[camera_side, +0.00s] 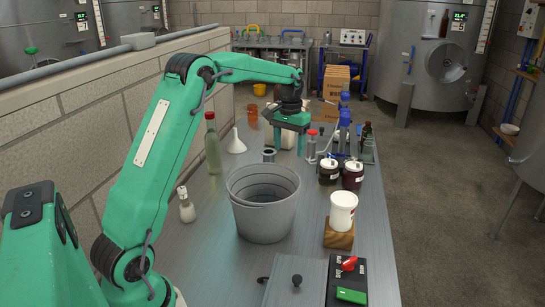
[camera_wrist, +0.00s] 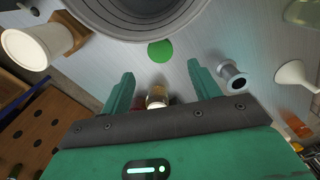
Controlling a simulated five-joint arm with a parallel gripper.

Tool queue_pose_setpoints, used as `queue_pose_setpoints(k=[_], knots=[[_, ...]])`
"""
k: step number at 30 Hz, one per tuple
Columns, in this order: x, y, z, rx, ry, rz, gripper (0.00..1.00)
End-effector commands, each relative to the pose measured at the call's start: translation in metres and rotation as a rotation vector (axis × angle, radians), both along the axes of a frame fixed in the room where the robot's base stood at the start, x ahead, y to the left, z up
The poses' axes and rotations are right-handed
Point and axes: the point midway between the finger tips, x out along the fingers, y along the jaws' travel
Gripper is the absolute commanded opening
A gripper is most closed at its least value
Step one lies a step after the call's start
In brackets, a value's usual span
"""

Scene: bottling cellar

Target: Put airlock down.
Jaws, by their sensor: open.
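My gripper (camera_side: 289,140) points down over the bench behind the grey bucket. In the wrist view its two fingers (camera_wrist: 160,69) are wide apart. A clear upright piece with a red cap (camera_side: 311,145) stands just right of the gripper in the side view; it may be the airlock, but I cannot be sure. In the wrist view a small amber and pale object (camera_wrist: 157,96) shows between the fingers, partly hidden by the gripper body; I cannot tell what it is or whether it touches a finger. A flat green disc (camera_wrist: 161,50) lies between the fingertips and the bucket.
The grey bucket (camera_side: 262,218) stands in front. A short grey cylinder (camera_side: 269,155) and white funnel (camera_side: 237,143) are left of the gripper. Two dark jars (camera_side: 352,176) and a white cup (camera_side: 343,212) on a wooden block (camera_side: 338,239) stand right. The bench's right edge is near.

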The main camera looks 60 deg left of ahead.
Motion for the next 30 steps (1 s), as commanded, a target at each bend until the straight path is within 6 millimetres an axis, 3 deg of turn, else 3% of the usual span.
queue_pose_setpoints(k=[22, 30], knots=[[-0.001, -0.002, 0.006, 0.001, -0.003, -0.002, 0.62], [-0.014, -0.024, 0.029, 0.014, -0.037, -0.033, 0.62]])
